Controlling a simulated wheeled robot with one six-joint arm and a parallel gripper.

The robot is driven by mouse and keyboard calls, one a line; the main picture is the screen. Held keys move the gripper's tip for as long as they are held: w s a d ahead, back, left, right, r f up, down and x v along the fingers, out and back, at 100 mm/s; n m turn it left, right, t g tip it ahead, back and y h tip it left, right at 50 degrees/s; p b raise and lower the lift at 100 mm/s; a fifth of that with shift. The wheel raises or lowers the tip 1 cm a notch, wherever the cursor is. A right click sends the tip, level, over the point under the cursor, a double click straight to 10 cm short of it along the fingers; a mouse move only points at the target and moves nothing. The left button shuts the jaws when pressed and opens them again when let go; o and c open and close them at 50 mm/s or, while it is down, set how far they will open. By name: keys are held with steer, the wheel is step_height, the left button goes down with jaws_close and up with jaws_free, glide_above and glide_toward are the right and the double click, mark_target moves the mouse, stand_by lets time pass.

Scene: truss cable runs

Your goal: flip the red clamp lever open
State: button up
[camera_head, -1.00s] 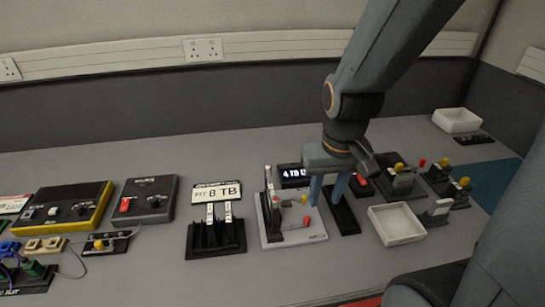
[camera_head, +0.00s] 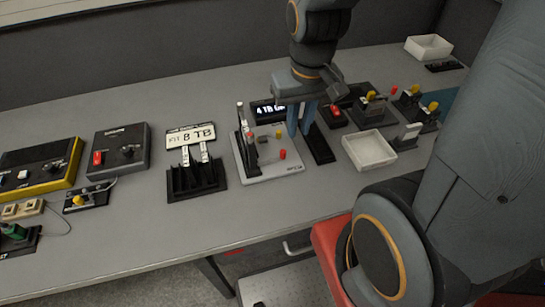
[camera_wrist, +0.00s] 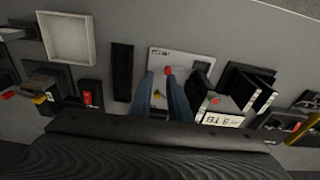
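The clamp fixture has a white plate (camera_head: 292,170), with dark uprights at its left side. A red lever end (camera_head: 283,154) shows low over the plate's front right part. In the wrist view a red piece (camera_wrist: 168,70) shows near the right fingertip. I cannot tell the lever's exact angle. My gripper (camera_head: 299,134) points down with two blue fingers a small gap apart. It is over the plate's right edge, behind and right of the red lever end. The wrist view shows the fingers (camera_wrist: 160,76) open and empty over the plate. Contact with the lever is not clear.
A dark display (camera_head: 268,112) stands behind the plate. A black strip (camera_head: 318,146) and a white tray (camera_head: 370,149) lie to the right. A black slotted holder (camera_head: 195,180) with white-topped cards is at left. Bare grey table lies in front.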

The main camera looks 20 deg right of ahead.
steer(key=shift+s+a+n, duration=0.1)
steer(key=shift+a+n, duration=0.15)
steer(key=shift+n, duration=0.35)
jaws_close()
steer(key=s+a+n+h+p, duration=0.2)
steer(key=a+n+p, duration=0.5)
steer(key=n, duration=1.7)
steer(key=shift+a+f, duration=0.35)
steer(key=shift+a, duration=0.9)
steer(key=b, duration=0.6)
glide_toward(272, 158)
steer(key=s+f, duration=0.1)
steer(key=f, duration=0.1)
steer(key=s+f, duration=0.1)
steer(key=s+a+f, duration=0.1)
steer(key=f, duration=0.1)
steer(key=shift+s+f, duration=0.35)
steer(key=shift+w+d+r+p, duration=0.2)
steer(key=shift+w+d+p, duration=0.2)
steer(key=shift+d, duration=0.1)
steer(key=shift+w+d+r+p, duration=0.15)
steer(key=shift+w+d+p, duration=0.1)
steer(key=shift+d+p, duration=0.2)
steer(key=shift+w+d, duration=0.55)
steer(key=shift+d, duration=0.1)
